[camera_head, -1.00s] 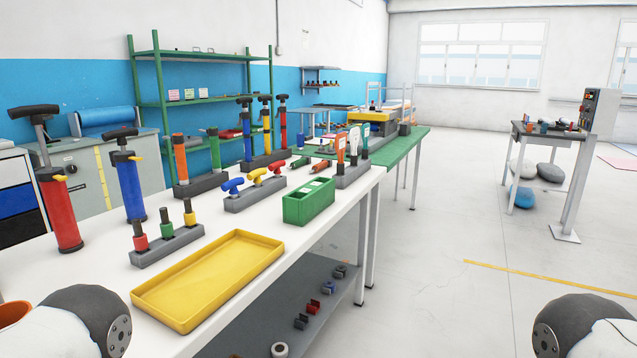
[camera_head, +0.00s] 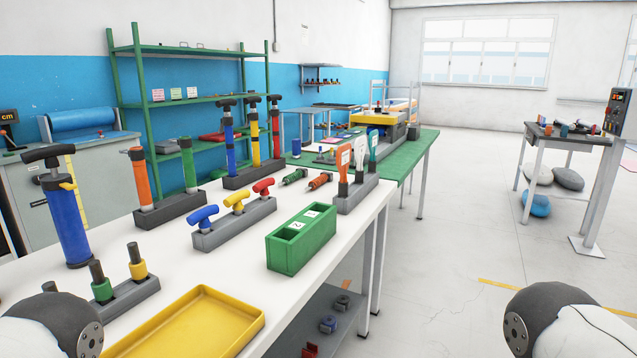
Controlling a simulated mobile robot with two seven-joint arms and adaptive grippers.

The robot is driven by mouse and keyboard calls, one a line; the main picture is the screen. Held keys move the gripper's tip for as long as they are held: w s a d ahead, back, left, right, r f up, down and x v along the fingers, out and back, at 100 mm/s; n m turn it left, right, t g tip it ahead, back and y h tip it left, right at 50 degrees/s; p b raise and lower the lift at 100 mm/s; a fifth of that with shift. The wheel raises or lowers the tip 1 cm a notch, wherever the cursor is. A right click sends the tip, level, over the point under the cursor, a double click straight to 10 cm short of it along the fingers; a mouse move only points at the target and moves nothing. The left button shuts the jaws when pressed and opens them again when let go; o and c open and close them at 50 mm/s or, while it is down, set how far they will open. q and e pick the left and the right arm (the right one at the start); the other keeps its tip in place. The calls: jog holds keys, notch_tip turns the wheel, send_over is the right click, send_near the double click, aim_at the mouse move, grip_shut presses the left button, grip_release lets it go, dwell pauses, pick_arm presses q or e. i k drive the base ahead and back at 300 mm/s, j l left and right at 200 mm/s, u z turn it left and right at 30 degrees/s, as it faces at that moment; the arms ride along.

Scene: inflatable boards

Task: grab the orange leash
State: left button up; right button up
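A small orange item (camera_head: 320,181), dark at one end, lies on the white worktable (camera_head: 372,205) behind the green box. It may be the orange leash, but it is too small to tell. A similar green item (camera_head: 295,175) lies just left of it. An orange piece with a white label (camera_head: 343,158) stands in a grey rack (camera_head: 356,194) to the right, beside a white one and a teal one. Neither gripper is in view; only rounded parts of my arms show at the bottom left and bottom right.
A green two-slot box (camera_head: 301,240), a yellow tray (camera_head: 200,325), a grey block with T-handles (camera_head: 235,222) and a blue pump (camera_head: 67,220) stand on the worktable. A green table (camera_head: 415,155) adjoins it behind. Open floor (camera_head: 450,230) lies to the right.

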aim_at(325, 177)
jog(key=i+l+u, duration=0.1)
jog(key=i+l, duration=0.15)
jog(key=i+l+u, duration=0.1)
jog(key=l, duration=0.25)
jog(key=i+l+u, duration=0.1)
jog(key=i+l, duration=0.2)
jog(key=i+l+u, duration=0.1)
jog(key=i+l, duration=0.15)
jog(key=i+l+u, duration=0.1)
jog(key=l, duration=0.35)
jog(key=i+l+u, duration=0.1)
jog(key=i+l, duration=0.15)
jog(key=l, duration=0.15)
